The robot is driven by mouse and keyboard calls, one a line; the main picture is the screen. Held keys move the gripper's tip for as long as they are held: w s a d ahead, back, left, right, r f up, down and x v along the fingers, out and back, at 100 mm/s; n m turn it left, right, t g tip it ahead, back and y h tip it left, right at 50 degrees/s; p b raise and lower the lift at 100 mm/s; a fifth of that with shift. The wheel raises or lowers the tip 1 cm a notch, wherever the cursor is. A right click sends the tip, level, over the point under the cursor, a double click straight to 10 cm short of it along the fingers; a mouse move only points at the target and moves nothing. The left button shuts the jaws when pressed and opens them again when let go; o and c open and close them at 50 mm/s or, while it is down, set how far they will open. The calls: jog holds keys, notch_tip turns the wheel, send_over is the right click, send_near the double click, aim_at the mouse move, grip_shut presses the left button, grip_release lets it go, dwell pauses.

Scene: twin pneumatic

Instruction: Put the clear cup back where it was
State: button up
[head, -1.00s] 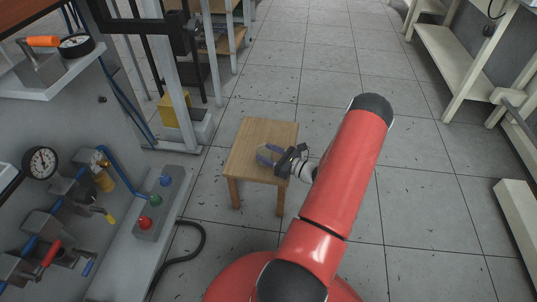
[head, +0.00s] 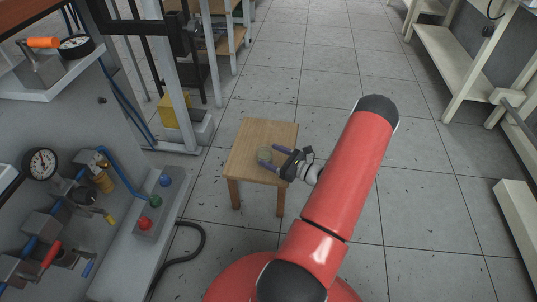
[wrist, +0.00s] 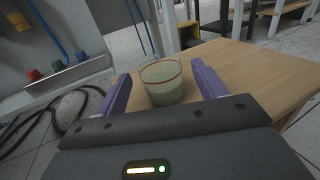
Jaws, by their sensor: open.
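The clear cup (wrist: 163,84) stands upright on the small wooden table (wrist: 235,62). It looks pale green with a reddish rim in the wrist view. In the head view the cup (head: 264,155) is small, on the middle of the wooden table (head: 262,131). My gripper (head: 268,157) is open, low over the table, reaching in from the right. In the wrist view the purple fingers of my gripper (wrist: 158,82) are on either side of the cup, with a gap visible between each finger and the cup.
A grey control panel with gauges (head: 42,163) and a button box (head: 157,203) stands at the left. A black hose (head: 190,250) lies on the floor beside it. A cream shelf (head: 452,60) stands at the right.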

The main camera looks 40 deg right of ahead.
jog(key=v, duration=1)
jog(key=w+a+r+n+y, duration=0.1)
jog(key=a+r+n+g, duration=0.1)
jog(key=r, duration=0.1)
jog(key=w+a+r+n+g+y, duration=0.1)
jog(key=shift+w+a+r+n+y, duration=0.15)
jog(key=shift+w+a+n+y, duration=0.15)
jog(key=shift+w, duration=0.05)
jog(key=w+a+r+n+g+y, duration=0.2)
jog(key=a+r+n+g, duration=1.1)
jog(key=a, duration=0.5)
jog(key=s+a+r+n+t+h, duration=0.3)
jog(key=s+a+r+n+h, duration=0.7)
jog(key=s+a+r+n, duration=0.2)
notch_tip(320, 180, up, 3)
jog(key=n, duration=0.3)
jog(key=shift+s+n, duration=0.2)
jog(key=shift+n, duration=0.2)
notch_tip(320, 180, up, 5)
jog(key=p, duration=0.4)
jog(key=shift+f+p, duration=0.2)
jog(key=shift+p, duration=0.15)
